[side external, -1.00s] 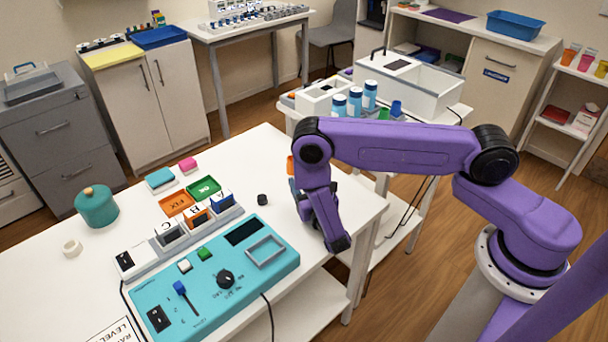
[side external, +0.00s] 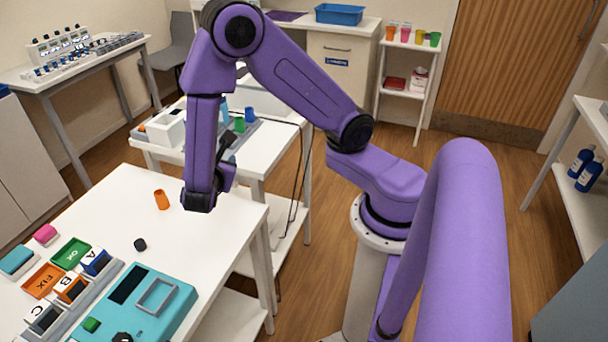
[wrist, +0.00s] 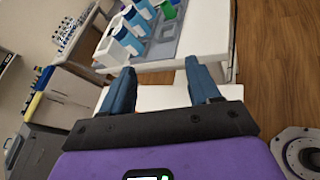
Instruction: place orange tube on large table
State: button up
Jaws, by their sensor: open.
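The orange tube (side external: 161,199) stands on the large white table (side external: 135,205) near its back right edge, with nothing touching it. My gripper (side external: 230,145) is to the right of the tube and raised above the table edge, partly hidden by my wrist in the side view. In the wrist view my gripper (wrist: 160,75) is open, with nothing between its blue fingers. They point toward the smaller table (wrist: 205,45) behind.
A small black knob (side external: 140,244), a teal control panel (side external: 130,310) and labelled bins (side external: 70,252) occupy the large table's front. Blue-and-white bottles (wrist: 130,40) and a green cup (wrist: 168,9) stand in a grey rack on the smaller table.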

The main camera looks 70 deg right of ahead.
jog(key=s+a+r+m+g+y, duration=0.1)
jog(key=s+r+m+g+y, duration=0.1)
jog(key=s+y, duration=0.2)
jog(key=s+a+r+m+g+y, duration=0.2)
jog(key=s+y, duration=0.2)
jog(key=s, duration=0.7)
jog(key=s+a+r+m+g+y, duration=0.2)
jog(key=s+y, duration=0.3)
jog(key=s, duration=0.3)
jog(key=shift+g, duration=0.3)
